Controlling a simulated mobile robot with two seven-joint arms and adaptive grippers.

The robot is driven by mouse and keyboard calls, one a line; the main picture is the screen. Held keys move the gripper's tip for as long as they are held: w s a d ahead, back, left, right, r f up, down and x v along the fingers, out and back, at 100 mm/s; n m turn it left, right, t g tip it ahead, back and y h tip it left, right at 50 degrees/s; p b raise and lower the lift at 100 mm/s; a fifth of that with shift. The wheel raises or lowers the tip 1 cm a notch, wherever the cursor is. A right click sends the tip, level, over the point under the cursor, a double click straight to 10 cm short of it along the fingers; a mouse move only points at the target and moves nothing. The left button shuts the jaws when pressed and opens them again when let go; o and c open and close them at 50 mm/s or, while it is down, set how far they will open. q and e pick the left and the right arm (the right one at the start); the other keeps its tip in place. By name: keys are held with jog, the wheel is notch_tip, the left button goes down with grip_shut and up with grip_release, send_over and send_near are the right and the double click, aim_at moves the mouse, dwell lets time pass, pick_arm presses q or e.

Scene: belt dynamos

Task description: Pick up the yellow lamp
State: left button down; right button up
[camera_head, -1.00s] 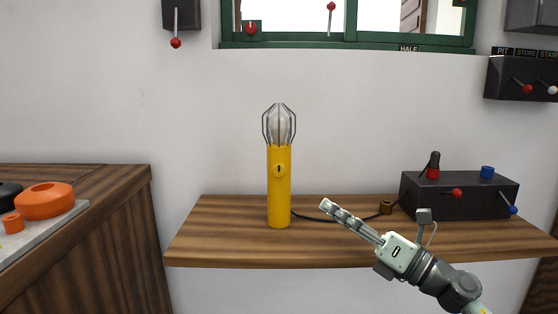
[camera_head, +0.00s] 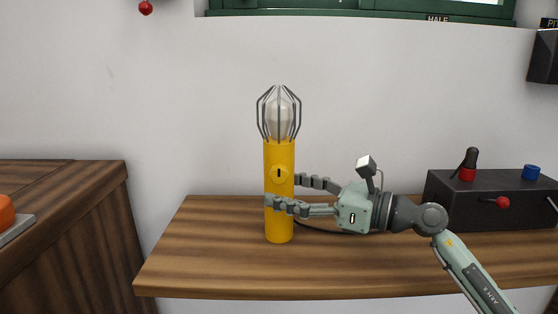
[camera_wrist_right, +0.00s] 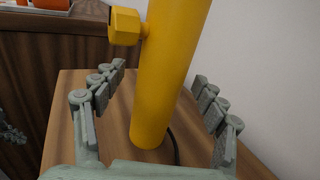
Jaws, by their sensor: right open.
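The yellow lamp (camera_head: 279,160) stands upright on the wooden shelf (camera_head: 200,270), with a caged bulb on top and a knob on its front. My right gripper (camera_head: 283,193) is around the lamp's body from the right, one finger in front and one behind. In the right wrist view, the lamp's body (camera_wrist_right: 165,75) rises between the open fingers (camera_wrist_right: 160,95), with gaps visible on both sides. The lamp stands on the shelf with its cord running behind. My left gripper is not in the head view.
A black control box (camera_head: 490,200) with a red knob, a blue knob and a lever stands at the shelf's right. A dark wooden cabinet (camera_head: 70,230) is at the left. The shelf left of the lamp is clear.

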jog(key=shift+x, duration=1.1)
jog(key=shift+d, duration=0.1)
grip_shut()
jog(key=shift+r, duration=0.15)
